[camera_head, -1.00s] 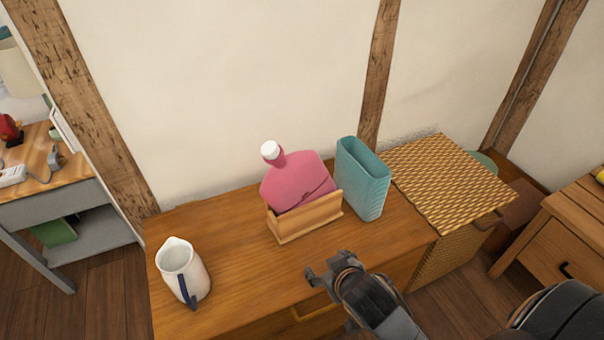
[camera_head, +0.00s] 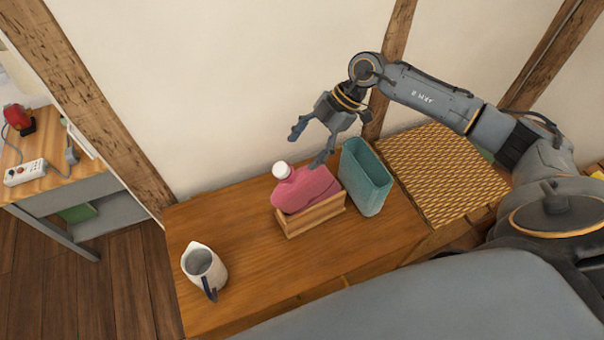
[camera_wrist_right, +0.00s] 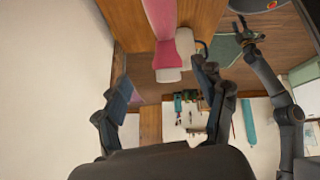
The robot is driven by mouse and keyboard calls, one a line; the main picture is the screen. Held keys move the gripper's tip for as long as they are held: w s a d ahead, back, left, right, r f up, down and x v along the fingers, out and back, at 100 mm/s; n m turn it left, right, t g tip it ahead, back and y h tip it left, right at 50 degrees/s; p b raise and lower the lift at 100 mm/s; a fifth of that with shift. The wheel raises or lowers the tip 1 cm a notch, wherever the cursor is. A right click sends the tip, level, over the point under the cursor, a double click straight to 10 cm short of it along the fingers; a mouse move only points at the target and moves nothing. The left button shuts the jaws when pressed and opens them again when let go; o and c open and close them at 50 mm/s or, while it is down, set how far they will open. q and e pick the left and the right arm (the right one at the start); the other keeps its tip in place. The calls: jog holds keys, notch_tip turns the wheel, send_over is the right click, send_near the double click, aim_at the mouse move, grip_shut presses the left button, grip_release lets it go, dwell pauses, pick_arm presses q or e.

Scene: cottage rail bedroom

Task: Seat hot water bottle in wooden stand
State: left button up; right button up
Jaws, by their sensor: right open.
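The pink hot water bottle (camera_head: 306,188) with a white cap (camera_head: 280,170) is in the wooden stand (camera_head: 312,218) on the dresser. Its neck points up and left; its lower part is hidden by the stand's front. I cannot tell whether it rests on the stand's bottom. In the right wrist view the bottle's pink neck (camera_wrist_right: 180,46) and cap show beyond the open fingers. Another gripper, apparently my left (camera_wrist_right: 243,32), shows small there, its jaws unclear.
A teal bin (camera_head: 366,180) stands close to the right of the stand. A woven basket (camera_head: 440,170) is farther right. A white jug (camera_head: 204,268) with a blue handle stands at the dresser's left front. The dresser top (camera_head: 245,225) between jug and stand is clear.

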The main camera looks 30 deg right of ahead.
aim_at(311, 173)
jog(key=d+m+h, duration=0.1)
jog(key=d+h, duration=0.2)
jog(key=d, duration=0.3)
jog(key=shift+g, duration=0.5)
jog(key=p+x, duration=0.1)
jog(key=x, duration=0.6)
jog(key=shift+y, duration=0.3)
jog(key=x, duration=0.4)
jog(key=shift+a+f, duration=0.15)
jog(key=shift+a, duration=0.25)
jog(key=shift+w+a+f+p, duration=0.1)
jog(key=shift+a+f+p, duration=0.15)
jog(key=shift+f, duration=0.35)
grip_shut()
pick_arm(q)
jog(key=shift+s+a+r, duration=0.25)
jog(key=shift+s+r, duration=0.45)
jog(key=shift+s, duration=0.05)
pick_arm(e)
jog(key=shift+r, duration=0.1)
